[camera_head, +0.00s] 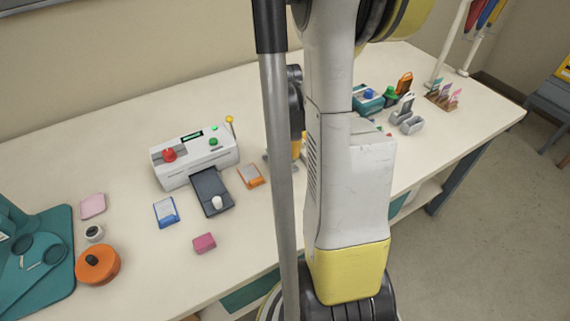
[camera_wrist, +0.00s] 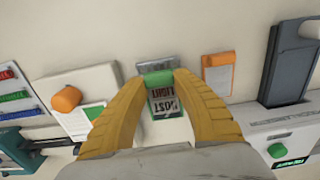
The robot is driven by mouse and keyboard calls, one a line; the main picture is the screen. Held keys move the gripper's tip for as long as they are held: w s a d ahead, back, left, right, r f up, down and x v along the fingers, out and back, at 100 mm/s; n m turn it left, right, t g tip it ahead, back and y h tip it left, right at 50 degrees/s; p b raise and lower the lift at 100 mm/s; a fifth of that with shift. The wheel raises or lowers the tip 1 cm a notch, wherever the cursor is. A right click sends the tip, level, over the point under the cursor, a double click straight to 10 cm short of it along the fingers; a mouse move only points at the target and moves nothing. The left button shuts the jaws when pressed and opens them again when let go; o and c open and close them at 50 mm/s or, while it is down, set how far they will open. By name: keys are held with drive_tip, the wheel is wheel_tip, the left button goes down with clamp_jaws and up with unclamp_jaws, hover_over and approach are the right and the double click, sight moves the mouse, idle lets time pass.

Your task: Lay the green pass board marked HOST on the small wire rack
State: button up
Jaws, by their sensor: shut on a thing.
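In the wrist view, the yellow fingers of my gripper (camera_wrist: 160,84) are shut on a green-edged pass board (camera_wrist: 164,105). The board shows dark lettering, upside down, that reads HOST. Its green strip lies between the fingertips, and the lettered part hangs below. The board looks to be above or close to the pale table; the exact gap cannot be told. In the head view my arm hides the board and most of the gripper. I cannot make out the small wire rack in either view.
The white laminator (camera_head: 195,155) with its dark tray (camera_head: 211,190) stands left of my arm. An orange-framed card (camera_head: 250,176) and a blue-framed card (camera_head: 165,212) lie by it. A pink block (camera_head: 204,243) is in front. An orange round container (camera_head: 98,264) stands left.

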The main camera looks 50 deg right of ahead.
wheel_tip(320, 180, down, 2)
drive_tip(key=shift+f+b, duration=0.1)
drive_tip(key=shift+b, duration=0.2)
drive_tip(key=o, duration=1.1)
drive_tip(key=shift+o, duration=0.2)
